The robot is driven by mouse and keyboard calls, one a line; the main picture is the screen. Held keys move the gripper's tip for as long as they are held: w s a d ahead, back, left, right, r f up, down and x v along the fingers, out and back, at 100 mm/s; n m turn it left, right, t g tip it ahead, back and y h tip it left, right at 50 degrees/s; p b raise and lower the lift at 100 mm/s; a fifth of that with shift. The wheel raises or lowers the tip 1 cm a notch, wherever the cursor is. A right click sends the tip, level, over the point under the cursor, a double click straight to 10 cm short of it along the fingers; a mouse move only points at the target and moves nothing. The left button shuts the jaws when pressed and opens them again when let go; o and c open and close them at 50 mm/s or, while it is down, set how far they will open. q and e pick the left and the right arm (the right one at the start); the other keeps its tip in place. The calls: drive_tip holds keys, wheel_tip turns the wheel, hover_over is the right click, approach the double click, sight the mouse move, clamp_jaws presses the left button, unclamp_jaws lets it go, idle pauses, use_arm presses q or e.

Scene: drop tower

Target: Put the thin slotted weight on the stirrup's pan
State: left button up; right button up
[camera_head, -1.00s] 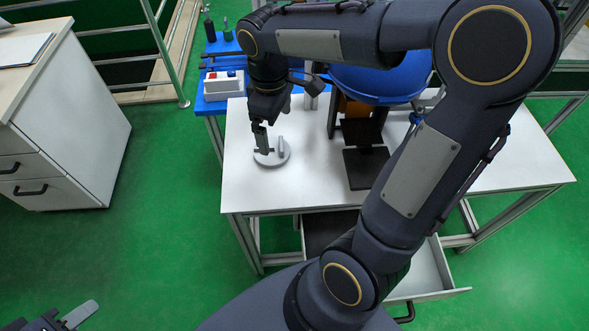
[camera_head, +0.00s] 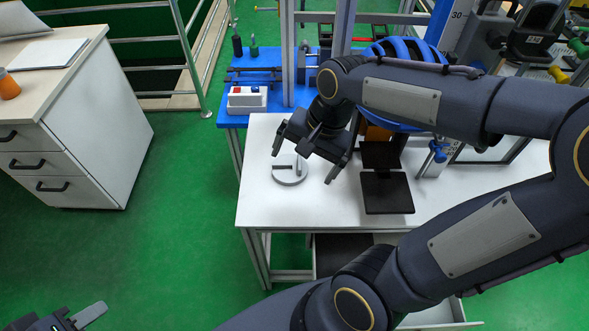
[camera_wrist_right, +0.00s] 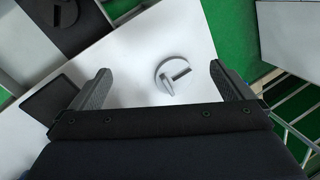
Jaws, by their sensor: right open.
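A flat grey disc with a dark slot and a raised tab, seemingly the slotted weight (camera_head: 291,177), lies on the white table near its left part. It also shows in the right wrist view (camera_wrist_right: 166,70). My right gripper (camera_head: 306,158) is open, its fingers wide apart, above the disc and empty. In the right wrist view the disc lies between the two fingers (camera_wrist_right: 160,68), nearer the right one, with a gap on both sides. My left gripper (camera_head: 88,316) shows only one finger at the bottom left edge. I cannot identify the stirrup or its pan for sure.
Black plates (camera_head: 388,193) stand on the white table (camera_head: 265,205) right of the disc. A round grey piece (camera_wrist_right: 65,13) shows against black in the right wrist view. Behind are a blue bench with a white switch box (camera_head: 247,99) and metal posts. A white cabinet (camera_head: 95,130) stands left.

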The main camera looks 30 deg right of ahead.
drive_tip(key=w+d+f+m+g+h, duration=0.1)
drive_tip(key=w+f+m+g+h, duration=0.2)
drive_tip(key=w+f+m, duration=0.45)
drive_tip(key=m+g+h+p, duration=0.1)
drive_tip(key=m+h, duration=0.3)
drive_tip(key=m, duration=0.2)
approach(293, 169)
drive_tip(key=w, duration=0.1)
drive_tip(key=shift+y, duration=0.3)
drive_tip(key=x, duration=0.8)
drive_tip(key=shift+s+d, duration=0.1)
drive_tip(key=shift+d, duration=0.05)
drive_tip(key=c, duration=1.6)
drive_tip(key=shift+r, duration=0.15)
